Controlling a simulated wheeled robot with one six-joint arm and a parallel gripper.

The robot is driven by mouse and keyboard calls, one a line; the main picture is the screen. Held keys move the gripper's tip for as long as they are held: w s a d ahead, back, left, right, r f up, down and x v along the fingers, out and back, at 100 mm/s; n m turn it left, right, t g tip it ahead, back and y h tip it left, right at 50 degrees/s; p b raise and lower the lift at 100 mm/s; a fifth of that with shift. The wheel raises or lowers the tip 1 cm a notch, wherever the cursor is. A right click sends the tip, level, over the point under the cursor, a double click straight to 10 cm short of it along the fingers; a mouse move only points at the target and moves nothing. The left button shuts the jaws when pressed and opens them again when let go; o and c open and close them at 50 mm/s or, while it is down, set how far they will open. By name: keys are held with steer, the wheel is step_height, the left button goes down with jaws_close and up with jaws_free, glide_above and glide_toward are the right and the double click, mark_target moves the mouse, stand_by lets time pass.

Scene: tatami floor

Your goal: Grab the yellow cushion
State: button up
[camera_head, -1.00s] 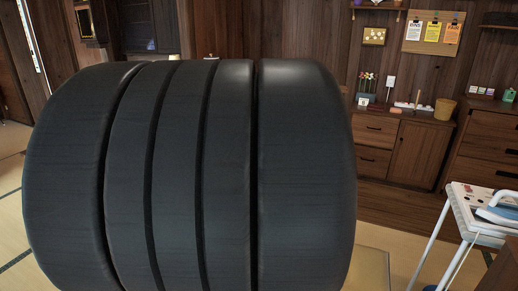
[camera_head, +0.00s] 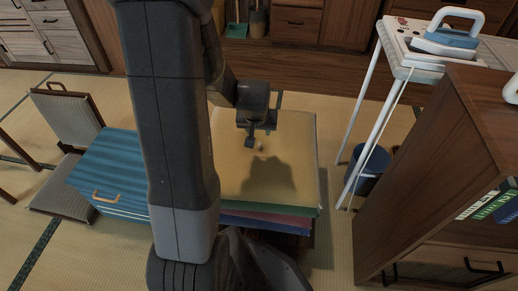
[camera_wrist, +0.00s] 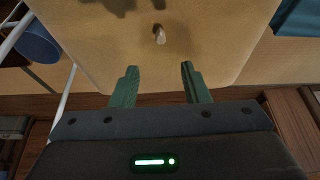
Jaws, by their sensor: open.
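The yellow cushion (camera_head: 295,145) lies flat on top of a stack of cushions in the middle of the head view. It has a small pale tuft at its centre (camera_wrist: 159,36), seen in the wrist view. My gripper (camera_head: 262,140) is above the cushion, pointing down at it, with its shadow on the cushion. In the wrist view its two green fingers (camera_wrist: 158,84) are apart with nothing between them. The cushion's edge passes behind the fingers. My arm hides the cushion's left part in the head view.
Green, red and blue cushions (camera_head: 268,222) lie under the yellow one. A blue striped box (camera_head: 112,172) and a legless chair (camera_head: 62,120) are at left. An ironing board (camera_head: 405,60) with an iron, a blue bucket (camera_head: 368,180) and a wooden shelf (camera_head: 450,165) stand at right.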

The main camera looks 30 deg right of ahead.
steer(key=b, duration=0.3)
glide_above(260, 144)
steer(key=s+a, duration=0.2)
step_height(260, 144, down, 7)
steer(key=shift+s+d+f, duration=0.1)
steer(key=shift+s+f, duration=0.05)
steer(key=shift+f, duration=0.05)
steer(key=b+x, duration=0.2)
steer(key=x, duration=0.3)
steer(key=shift+w+d+f, duration=0.15)
steer(key=shift+w+f, duration=0.1)
steer(key=shift+r, duration=0.1)
jaws_close()
